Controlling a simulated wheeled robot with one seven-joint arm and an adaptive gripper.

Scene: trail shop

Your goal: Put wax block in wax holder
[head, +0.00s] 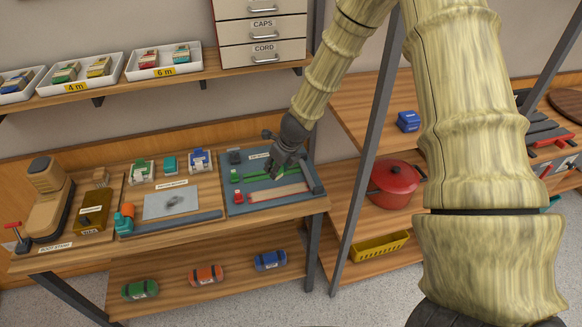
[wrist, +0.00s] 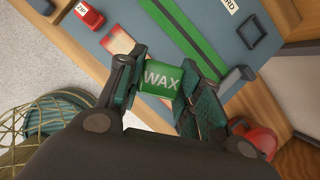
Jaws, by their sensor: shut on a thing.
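My gripper (head: 279,171) is above the blue-grey board (head: 266,207) at the right end of the bench. In the wrist view, my gripper (wrist: 160,84) is shut on the green wax block (wrist: 163,77), with its white WAX label facing the camera. The block is hard to make out in the head view. A dark, open square frame (wrist: 266,45) lies on the board beside a green strip (wrist: 190,42). It may be the wax holder, but I cannot read a label that confirms this.
A red ZIP piece (wrist: 88,15) lies on the board. A dark shelf post (head: 365,140) stands right of the bench, with a red pot (head: 394,184) beyond.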

